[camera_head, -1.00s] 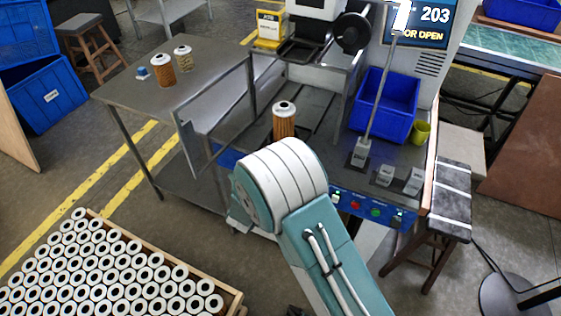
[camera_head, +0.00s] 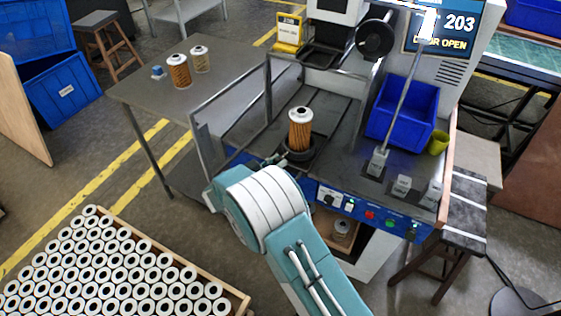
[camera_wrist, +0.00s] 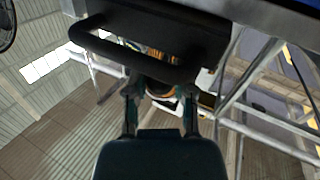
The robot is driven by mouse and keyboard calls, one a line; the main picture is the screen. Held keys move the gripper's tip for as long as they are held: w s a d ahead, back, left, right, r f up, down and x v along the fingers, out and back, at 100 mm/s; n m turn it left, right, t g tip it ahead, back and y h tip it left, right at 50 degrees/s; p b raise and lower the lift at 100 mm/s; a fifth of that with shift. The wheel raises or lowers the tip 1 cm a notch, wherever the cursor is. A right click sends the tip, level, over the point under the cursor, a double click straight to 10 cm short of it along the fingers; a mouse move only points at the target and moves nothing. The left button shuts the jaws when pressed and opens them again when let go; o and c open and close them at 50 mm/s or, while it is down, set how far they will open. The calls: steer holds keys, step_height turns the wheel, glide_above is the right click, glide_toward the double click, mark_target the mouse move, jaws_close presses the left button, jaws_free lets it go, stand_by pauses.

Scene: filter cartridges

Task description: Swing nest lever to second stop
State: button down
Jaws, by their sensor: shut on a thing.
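An orange pleated filter cartridge with a white cap (camera_head: 300,128) stands upright in the dark round nest (camera_head: 303,154) on the machine bed. The dark nest lever (camera_head: 274,160) reaches from the nest's left side toward the front edge, by the end of my arm. In the head view my arm hides my gripper. In the wrist view my gripper (camera_wrist: 160,98) has its two fingers closed in on the lever end, which is mostly hidden between them. A black bar handle (camera_wrist: 130,58) crosses just above the fingers, with the orange cartridge partly visible behind.
A metal frame rail (camera_head: 228,95) stands left of the nest. A blue bin (camera_head: 402,110), a yellow cup (camera_head: 438,142) and a tall rod lever (camera_head: 400,105) are at the right. A crate of white-capped cartridges (camera_head: 238,299) lies front left. The screen (camera_head: 445,32) reads 203, door open.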

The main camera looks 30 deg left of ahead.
steer(key=shift+a+m+h, duration=0.2)
steer(key=shift+m+h, duration=0.1)
stand_by(0.4)
steer(key=shift+c, duration=2.3)
jaws_free()
steer(key=v, duration=1.2)
steer(key=shift+w+a, duration=0.1)
steer(key=shift+c, duration=0.3)
